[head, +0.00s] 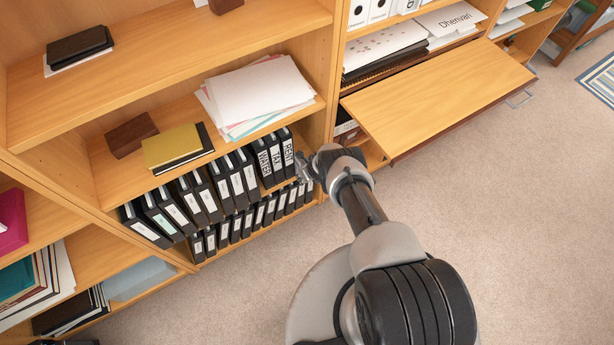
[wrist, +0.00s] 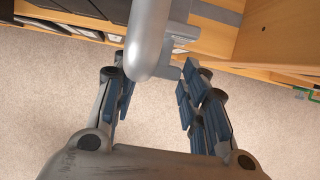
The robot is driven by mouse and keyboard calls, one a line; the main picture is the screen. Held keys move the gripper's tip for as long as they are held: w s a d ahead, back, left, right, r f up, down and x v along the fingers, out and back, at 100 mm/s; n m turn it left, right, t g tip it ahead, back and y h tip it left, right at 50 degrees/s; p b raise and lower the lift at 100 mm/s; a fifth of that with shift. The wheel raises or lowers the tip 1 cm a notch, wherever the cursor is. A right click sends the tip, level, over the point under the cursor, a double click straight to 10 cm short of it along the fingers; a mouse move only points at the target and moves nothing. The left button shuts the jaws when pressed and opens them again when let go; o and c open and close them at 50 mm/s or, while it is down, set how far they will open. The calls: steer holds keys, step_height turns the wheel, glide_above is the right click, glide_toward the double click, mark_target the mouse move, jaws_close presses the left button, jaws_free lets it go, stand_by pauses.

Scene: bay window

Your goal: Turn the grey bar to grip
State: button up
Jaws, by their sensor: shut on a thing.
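A smooth grey bar (wrist: 148,42) with a rounded near end shows at the top middle of the wrist view. It reaches in from the top edge between the two fingers. My gripper (wrist: 150,78) has its blue-padded fingers on either side of the bar and is shut on it. The exact contact is hard to see. A smaller grey piece sits beside the bar on the right, near the right finger. In the head view my gripper (head: 307,168) is small, at the right end of the binder shelf. The bar cannot be made out there.
Black binders (head: 225,180) stand in two rows just left of my gripper. A wooden drop-down leaf (head: 440,95) juts out to its right. Papers (head: 258,95) lie on the shelf above the binders. Carpet (head: 520,220) is clear at the right.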

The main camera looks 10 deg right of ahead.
steer(key=shift+c, duration=1.1)
steer(key=shift+a, duration=0.1)
steer(key=h+b, duration=0.1)
steer(key=t+h+b, duration=0.1)
steer(key=h, duration=0.1)
steer(key=a+n+t+h+b, duration=0.1)
steer(key=h, duration=0.1)
steer(key=shift+s+a+f, duration=0.1)
steer(key=shift+s+f, duration=0.15)
steer(key=shift+f, duration=0.05)
steer(key=shift+r+b, duration=0.1)
steer(key=shift+b, duration=0.35)
